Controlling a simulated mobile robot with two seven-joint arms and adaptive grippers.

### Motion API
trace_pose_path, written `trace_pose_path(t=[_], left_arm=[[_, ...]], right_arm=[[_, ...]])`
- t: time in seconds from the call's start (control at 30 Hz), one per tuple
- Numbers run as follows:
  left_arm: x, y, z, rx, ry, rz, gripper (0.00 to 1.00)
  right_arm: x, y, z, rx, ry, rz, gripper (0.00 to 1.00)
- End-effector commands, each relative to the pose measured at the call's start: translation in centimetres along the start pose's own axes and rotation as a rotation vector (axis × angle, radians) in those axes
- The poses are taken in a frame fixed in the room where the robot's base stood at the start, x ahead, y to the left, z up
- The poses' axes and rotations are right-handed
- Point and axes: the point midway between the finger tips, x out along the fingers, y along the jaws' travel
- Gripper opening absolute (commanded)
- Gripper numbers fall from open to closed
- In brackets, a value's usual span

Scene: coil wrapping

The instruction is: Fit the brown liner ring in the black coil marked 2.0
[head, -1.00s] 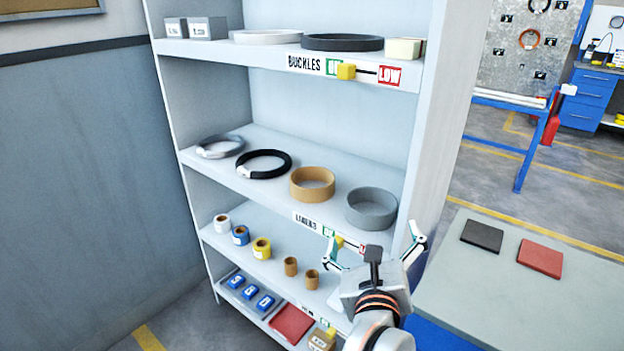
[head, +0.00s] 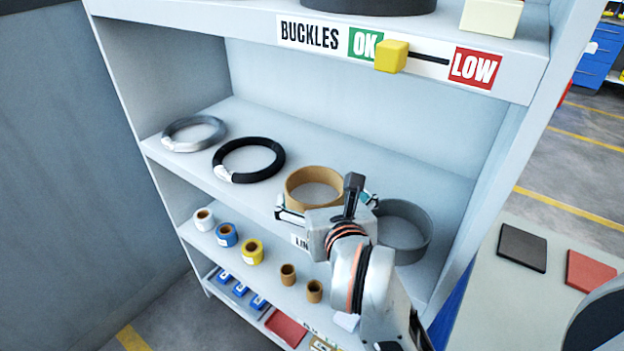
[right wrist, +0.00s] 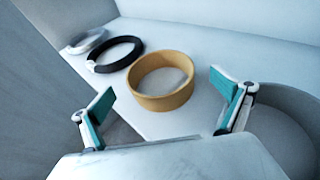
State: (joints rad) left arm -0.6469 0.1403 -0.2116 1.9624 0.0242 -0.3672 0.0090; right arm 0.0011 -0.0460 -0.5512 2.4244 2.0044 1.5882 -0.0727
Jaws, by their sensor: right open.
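The brown liner ring (head: 312,178) lies flat on the middle shelf. In the right wrist view the brown ring (right wrist: 161,98) sits between and beyond my open fingertips. The black coil (head: 248,160) lies to the left of the ring on the same shelf, with a white tag too small to read; it also shows in the right wrist view (right wrist: 118,44). My right gripper (head: 325,205) is open and empty, in front of the brown ring, and partly hides it in the head view. In the right wrist view my right gripper (right wrist: 168,108) has its fingers spread wide. My left gripper is not in view.
A grey coil (head: 194,133) lies at the shelf's left end. A grey ring (head: 404,247) stands right of the brown ring, close to my right finger. The shelf above carries a BUCKLES label (head: 310,37). Tape rolls (head: 227,235) stand on the shelf below.

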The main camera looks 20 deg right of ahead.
Motion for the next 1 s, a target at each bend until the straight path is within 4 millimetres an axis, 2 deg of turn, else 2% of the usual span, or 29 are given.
trace_pose_path(t=[0.2, 0.53, 0.87, 1.0], left_arm=[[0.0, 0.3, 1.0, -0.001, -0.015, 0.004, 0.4], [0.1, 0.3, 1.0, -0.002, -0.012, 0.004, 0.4], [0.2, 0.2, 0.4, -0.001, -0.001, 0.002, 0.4], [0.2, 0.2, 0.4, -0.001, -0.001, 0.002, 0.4]], right_arm=[[2.3, 0.0, -0.2, -0.001, 0.0, -0.002, 1.0], [6.5, 0.2, -0.9, -0.002, 0.0, -0.003, 1.0], [7.2, 0.2, -0.9, 0.0, 0.0, -0.001, 1.0], [7.2, 0.2, -0.9, 0.0, 0.0, -0.001, 0.66]])
